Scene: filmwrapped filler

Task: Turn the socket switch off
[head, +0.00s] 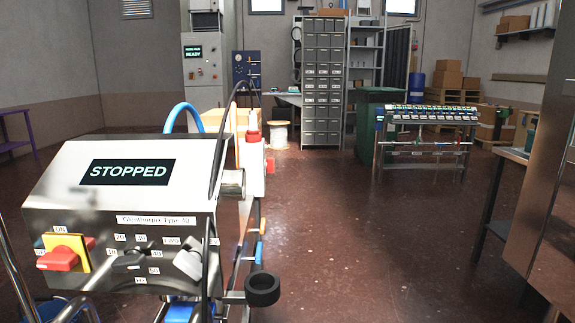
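A steel machine with a white top (110,205) stands close at the left. Its display (129,172) reads STOPPED. On its front are a red and yellow rotary switch (62,253) with an ON label above it, a black knob (128,262) and a grey knob (190,262). A white box (252,170) with red parts on its top and right side is on the machine's far right side; I cannot tell whether it is the socket or which way its switch is set. Neither of my grippers is in view.
A black ring-shaped part (262,289) sticks out at the machine's lower right. The red-brown floor (370,250) is clear to the right. A steel cabinet (545,210) and bench stand at the right edge. A drawer cabinet (322,85) and a rack (425,135) stand further back.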

